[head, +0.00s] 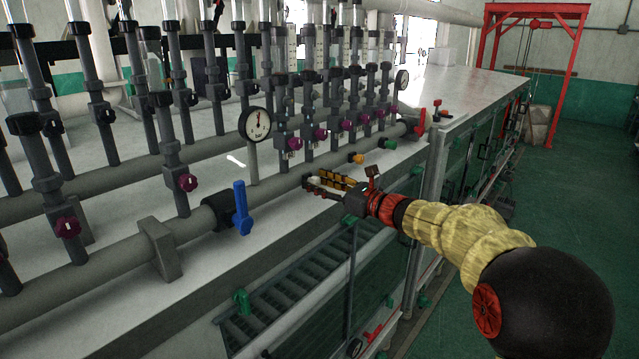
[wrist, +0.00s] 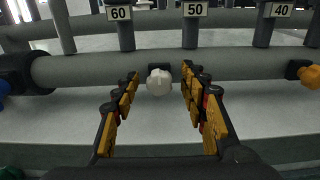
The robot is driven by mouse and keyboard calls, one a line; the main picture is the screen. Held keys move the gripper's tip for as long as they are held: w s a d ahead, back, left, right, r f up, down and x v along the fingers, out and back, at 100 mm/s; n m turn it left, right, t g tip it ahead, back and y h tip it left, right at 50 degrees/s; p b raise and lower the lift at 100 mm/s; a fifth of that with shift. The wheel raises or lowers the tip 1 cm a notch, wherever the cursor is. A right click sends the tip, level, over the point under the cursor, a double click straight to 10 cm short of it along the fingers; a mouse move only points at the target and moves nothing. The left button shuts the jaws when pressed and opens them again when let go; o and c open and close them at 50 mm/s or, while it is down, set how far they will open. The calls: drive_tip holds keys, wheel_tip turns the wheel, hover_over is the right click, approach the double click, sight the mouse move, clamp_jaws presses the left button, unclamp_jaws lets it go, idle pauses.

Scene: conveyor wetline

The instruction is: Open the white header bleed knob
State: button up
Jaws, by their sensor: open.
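The white knob (wrist: 160,82) sits on the front of a grey horizontal pipe (wrist: 95,68), below and between the 60 and 50 labels in the wrist view. In the head view the knob (head: 315,181) shows small and pale, partly hidden by the fingers. My gripper (wrist: 158,95) is open, with one finger on each side of the knob in the wrist view. Its yellow-padded fingers point toward the pipe. I cannot tell whether either finger touches the knob. In the head view my gripper (head: 328,183) reaches in from the right.
An orange knob (wrist: 309,77) is to the right on the same pipe. A blue lever valve (head: 241,208) is to the left. Purple knobs (head: 188,182) and a round gauge (head: 255,124) are on the upright pipes. A green knob (head: 387,143) is farther along.

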drive_tip(key=shift+c, duration=0.4)
clamp_jaws()
drive_tip(key=shift+f+b, duration=0.1)
drive_tip(key=shift+b, duration=0.35)
